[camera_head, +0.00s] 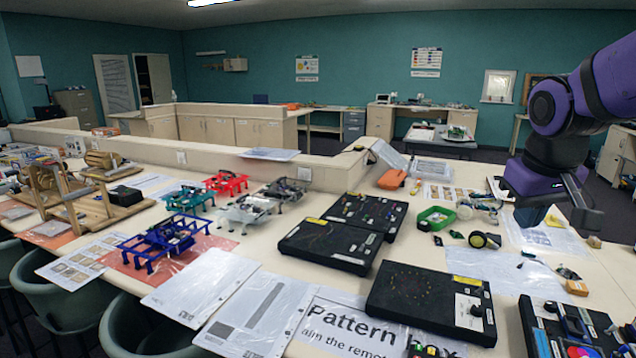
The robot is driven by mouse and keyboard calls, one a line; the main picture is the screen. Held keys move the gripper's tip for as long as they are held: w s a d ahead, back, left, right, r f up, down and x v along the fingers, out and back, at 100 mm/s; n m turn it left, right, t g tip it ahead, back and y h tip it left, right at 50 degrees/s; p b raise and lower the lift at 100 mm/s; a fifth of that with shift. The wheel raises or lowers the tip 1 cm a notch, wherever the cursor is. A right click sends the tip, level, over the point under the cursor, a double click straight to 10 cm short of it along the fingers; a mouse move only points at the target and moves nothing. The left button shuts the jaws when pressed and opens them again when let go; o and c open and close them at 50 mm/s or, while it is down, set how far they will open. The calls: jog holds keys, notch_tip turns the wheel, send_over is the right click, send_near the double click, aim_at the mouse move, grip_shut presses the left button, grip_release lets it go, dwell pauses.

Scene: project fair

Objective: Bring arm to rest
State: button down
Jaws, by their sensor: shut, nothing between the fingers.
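My purple and black arm (610,80) reaches in from the upper right and bends downward at a joint. Its end, my gripper (584,214), hangs over the right part of the long table (610,262). The gripper is dark and seen from the side, with its fingers close together. It looks shut and empty. Its tip is near a clear plastic sheet (545,238) and a small blue item; I cannot tell the exact height above the table.
Blue (165,240), red and white frame models stand at the left. A low partition (230,150) runs behind. Chairs (60,285) line the front left edge.

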jog(key=s+a+r+t+y, duration=0.1)
jog(key=s+a+r+t, duration=0.1)
jog(key=s, duration=1.2)
jog(key=shift+s+a, duration=0.15)
jog(key=shift+s, duration=0.2)
